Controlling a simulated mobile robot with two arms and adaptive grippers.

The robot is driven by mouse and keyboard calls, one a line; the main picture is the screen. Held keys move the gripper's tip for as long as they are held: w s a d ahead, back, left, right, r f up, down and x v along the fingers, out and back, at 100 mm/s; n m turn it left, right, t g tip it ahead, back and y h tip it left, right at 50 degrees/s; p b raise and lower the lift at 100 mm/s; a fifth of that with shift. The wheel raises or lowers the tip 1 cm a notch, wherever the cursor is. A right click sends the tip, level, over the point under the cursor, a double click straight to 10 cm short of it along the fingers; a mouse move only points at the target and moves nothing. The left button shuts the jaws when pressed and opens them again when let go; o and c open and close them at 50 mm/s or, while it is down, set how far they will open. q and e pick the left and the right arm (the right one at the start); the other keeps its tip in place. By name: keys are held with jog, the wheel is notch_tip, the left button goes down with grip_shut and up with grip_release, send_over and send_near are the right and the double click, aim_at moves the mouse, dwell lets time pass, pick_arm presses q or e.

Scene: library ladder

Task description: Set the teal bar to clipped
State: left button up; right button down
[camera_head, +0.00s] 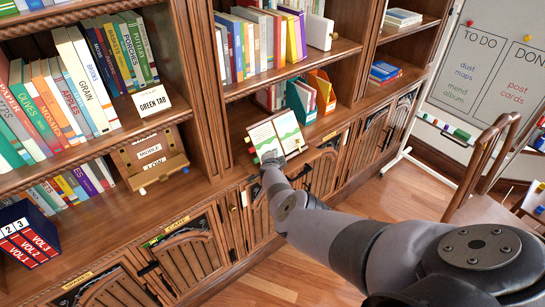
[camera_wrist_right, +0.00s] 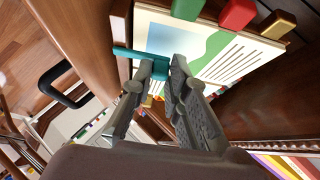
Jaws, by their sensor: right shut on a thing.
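The teal bar (camera_wrist_right: 137,54) shows in the right wrist view as a thin rod crossing the lower edge of an open picture book (camera_wrist_right: 205,50). Its near end bends down between the fingers of my right gripper (camera_wrist_right: 160,78), which is shut on it. In the head view the open book (camera_head: 276,134) stands tilted on the shelf ledge, and my right gripper (camera_head: 272,160) is at its lower edge. The teal bar cannot be made out in the head view, where the gripper covers that spot. My left gripper is not in view.
Green, red and brass blocks (camera_wrist_right: 238,14) sit along the book's other edge. A black cabinet handle (camera_wrist_right: 58,85) is beside my right gripper. Teal and orange holders (camera_head: 302,100) stand behind the book. A wooden box (camera_head: 150,155) is on the left shelf. A chair (camera_head: 485,180) stands at right.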

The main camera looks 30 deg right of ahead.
jog(key=shift+d+r, duration=0.1)
jog(key=shift+d, duration=0.05)
jog(key=c, duration=1.6)
grip_release()
jog(key=shift+o, duration=0.2)
